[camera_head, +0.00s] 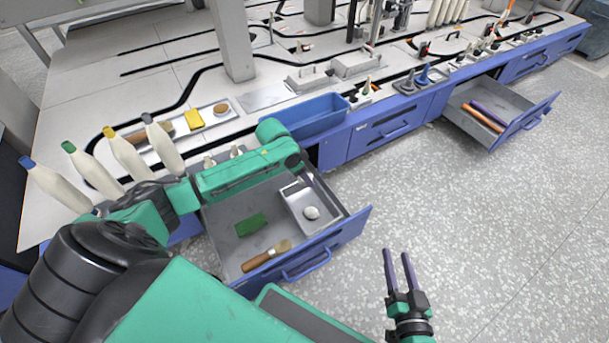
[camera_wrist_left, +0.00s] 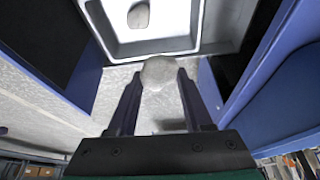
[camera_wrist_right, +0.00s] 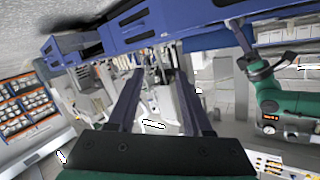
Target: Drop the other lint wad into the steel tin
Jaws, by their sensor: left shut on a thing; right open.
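The steel tin (camera_head: 323,225) sits in the open drawer at lower centre, with one pale lint wad (camera_head: 311,213) in it. The left wrist view shows the tin (camera_wrist_left: 160,45) at the top with that wad (camera_wrist_left: 138,15) inside. My left gripper (camera_wrist_left: 158,78) is shut on another greyish lint wad (camera_wrist_left: 158,70), which appears just outside the tin's near rim in that view. In the head view my left arm hides most of this gripper, and I cannot tell its height above the drawer. My right gripper (camera_head: 396,252) is open and empty over the floor.
The drawer (camera_head: 222,213) also holds a green cloth (camera_head: 251,224) and a wooden-handled brush (camera_head: 266,256). A blue bin (camera_head: 312,115) stands on the bench edge behind my left arm. Several bobbins stand at left. Another drawer (camera_head: 500,113) is open at right.

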